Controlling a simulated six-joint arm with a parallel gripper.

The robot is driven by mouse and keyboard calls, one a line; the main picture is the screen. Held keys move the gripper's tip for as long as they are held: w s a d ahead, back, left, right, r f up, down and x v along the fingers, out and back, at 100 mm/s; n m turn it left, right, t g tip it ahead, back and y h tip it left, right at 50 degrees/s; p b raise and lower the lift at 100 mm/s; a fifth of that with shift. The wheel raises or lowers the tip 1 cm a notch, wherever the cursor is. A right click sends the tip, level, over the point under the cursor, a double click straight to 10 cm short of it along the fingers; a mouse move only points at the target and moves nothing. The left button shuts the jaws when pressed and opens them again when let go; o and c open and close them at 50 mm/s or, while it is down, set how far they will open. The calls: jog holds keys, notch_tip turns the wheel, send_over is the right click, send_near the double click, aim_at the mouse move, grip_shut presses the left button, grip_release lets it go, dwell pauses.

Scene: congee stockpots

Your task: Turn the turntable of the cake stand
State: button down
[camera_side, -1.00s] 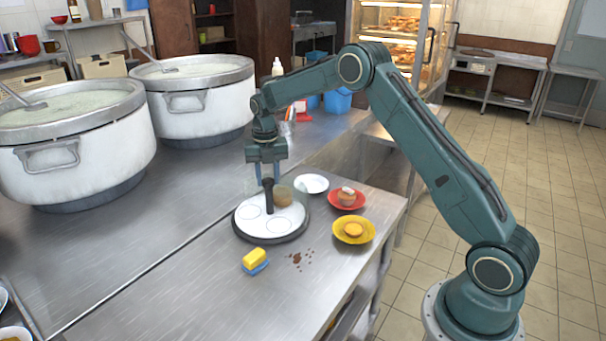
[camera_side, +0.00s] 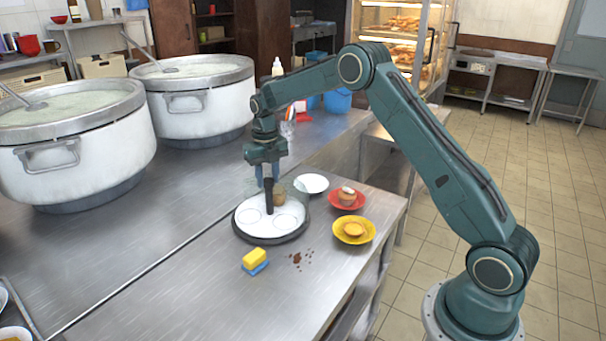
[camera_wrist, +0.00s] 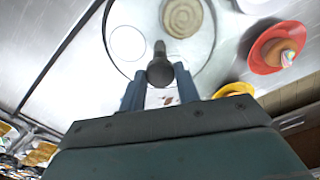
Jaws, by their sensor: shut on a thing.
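The cake stand's turntable (camera_side: 269,229), a white disc with ring outlines on a dark round base, stands on the steel counter. A dark upright handle (camera_side: 269,204) rises from it. My gripper (camera_side: 268,183) is shut on the top of this handle. In the wrist view the round handle top (camera_wrist: 160,72) sits between my blue fingers. A brown round cake (camera_side: 280,194) rests on the turntable's far side, partly hidden by my gripper and the handle. The cake also shows at the top of the wrist view (camera_wrist: 183,17).
A white plate (camera_side: 312,183), a red plate (camera_side: 333,202) with a cupcake and a yellow plate (camera_side: 343,236) with a pastry stand to the right. A yellow-blue sponge (camera_side: 255,262) and brown crumbs (camera_side: 297,259) lie in front. Large stockpots (camera_side: 198,105) stand at the left.

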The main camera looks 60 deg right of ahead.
jog(key=shift+r, duration=0.1)
jog(key=c, duration=1)
grip_release()
jog(key=shift+r, duration=0.1)
notch_tip(320, 180, up, 14)
jog(key=shift+f, duration=0.2)
jog(key=shift+r, duration=0.1)
